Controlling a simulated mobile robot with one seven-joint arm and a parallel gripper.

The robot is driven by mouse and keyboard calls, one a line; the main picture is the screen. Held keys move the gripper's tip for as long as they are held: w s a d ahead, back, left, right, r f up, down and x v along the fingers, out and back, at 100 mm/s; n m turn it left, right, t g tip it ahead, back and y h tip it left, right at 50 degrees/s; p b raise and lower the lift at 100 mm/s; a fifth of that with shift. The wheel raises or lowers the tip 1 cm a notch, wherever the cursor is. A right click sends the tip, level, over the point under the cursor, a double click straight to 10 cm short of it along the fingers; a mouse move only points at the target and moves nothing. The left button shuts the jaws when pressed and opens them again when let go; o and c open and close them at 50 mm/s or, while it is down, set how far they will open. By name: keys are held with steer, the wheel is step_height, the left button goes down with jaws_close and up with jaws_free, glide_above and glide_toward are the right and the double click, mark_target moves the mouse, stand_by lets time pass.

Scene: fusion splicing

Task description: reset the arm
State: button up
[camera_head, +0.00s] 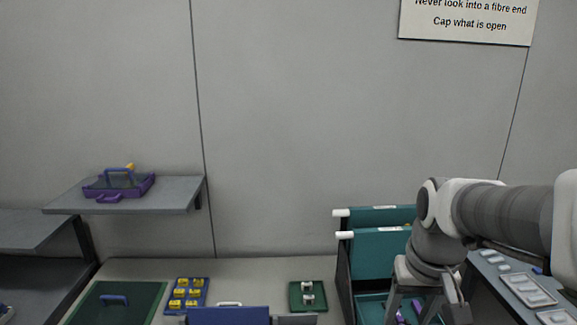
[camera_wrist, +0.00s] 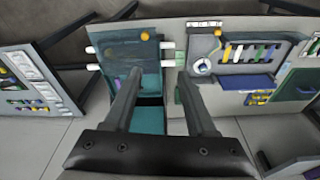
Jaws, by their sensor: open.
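My gripper (camera_wrist: 160,80) is open in the wrist view, its two dark fingers apart with nothing held between them. Beyond the fingers is a teal drawer unit (camera_wrist: 130,50) with white handles. In the head view my arm reaches in from the right edge and bends down. The gripper there is in front of the teal drawers (camera_head: 380,240), and its fingertips are partly cut off by the lower edge.
A purple tray (camera_head: 118,187) sits on a wall shelf (camera_head: 175,195) at left. The bench (camera_head: 240,270) holds a dark green mat (camera_head: 120,305), a blue tray with yellow pieces (camera_head: 186,294) and a green tray (camera_head: 307,295). Grey trays (camera_head: 528,290) lie at right.

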steer(key=s+a+r+n+t, duration=0.1)
steer(key=s+a+r+t, duration=0.2)
steer(key=s, duration=0.5)
steer(key=a+r, duration=0.1)
steer(key=a, duration=0.1)
steer(key=shift+a, duration=0.4)
stand_by(0.5)
